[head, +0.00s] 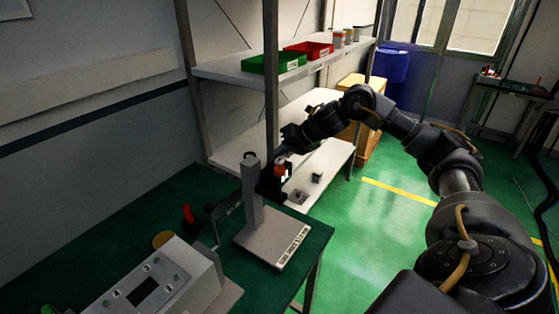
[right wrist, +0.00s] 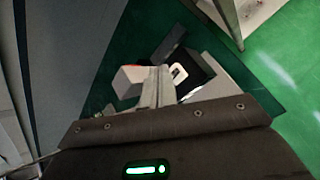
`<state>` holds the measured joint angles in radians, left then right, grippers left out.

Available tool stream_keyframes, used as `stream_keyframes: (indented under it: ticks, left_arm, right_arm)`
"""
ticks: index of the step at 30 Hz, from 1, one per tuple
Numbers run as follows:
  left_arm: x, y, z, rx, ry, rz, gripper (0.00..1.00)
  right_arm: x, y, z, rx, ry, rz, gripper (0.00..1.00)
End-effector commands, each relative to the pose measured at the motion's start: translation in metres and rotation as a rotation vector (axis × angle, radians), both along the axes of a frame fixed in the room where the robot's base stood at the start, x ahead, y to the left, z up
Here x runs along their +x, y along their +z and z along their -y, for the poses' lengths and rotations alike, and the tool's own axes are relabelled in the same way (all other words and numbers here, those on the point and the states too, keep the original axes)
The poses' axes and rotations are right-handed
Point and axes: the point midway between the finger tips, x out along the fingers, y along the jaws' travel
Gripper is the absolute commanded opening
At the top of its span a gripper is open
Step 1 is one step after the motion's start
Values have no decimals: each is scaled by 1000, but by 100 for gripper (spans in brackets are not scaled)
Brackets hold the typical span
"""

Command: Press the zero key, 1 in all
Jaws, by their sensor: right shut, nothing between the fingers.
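My right gripper (head: 282,150) is at the end of my outstretched right arm, above and beside a grey upright stand (head: 252,192) on the green table. In the right wrist view its fingers (right wrist: 153,85) are together with nothing between them. Below them in that view are a black part with a white mark (right wrist: 180,72) and a pale block with a red edge (right wrist: 131,76). In the head view a black unit with an orange part (head: 280,170) is behind the stand. I cannot make out the zero key in either view. My left gripper is not in view.
A grey box with knobs and a dark display (head: 145,291) is at the lower left. A red-handled item (head: 188,214) is near it. A shelf (head: 225,70) holds a green bin (head: 273,63) and a red bin (head: 308,50). The green floor right of the table is clear.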

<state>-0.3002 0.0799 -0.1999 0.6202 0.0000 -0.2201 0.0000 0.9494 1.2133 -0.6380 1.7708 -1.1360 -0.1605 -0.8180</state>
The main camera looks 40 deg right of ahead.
Motion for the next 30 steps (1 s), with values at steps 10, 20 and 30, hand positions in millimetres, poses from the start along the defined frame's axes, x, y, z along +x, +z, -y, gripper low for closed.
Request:
stream_keyframes:
  ticks: [10, 20, 30]
  left_arm:
    - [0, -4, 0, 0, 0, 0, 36]
    - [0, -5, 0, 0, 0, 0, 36]
    - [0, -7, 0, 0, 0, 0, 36]
  right_arm:
    - [0, -5, 0, 0, 0, 0, 0]
    - [0, -8, -1, 0, 0, 0, 0]
    - [0, -10, 0, 0, 0, 0, 0]
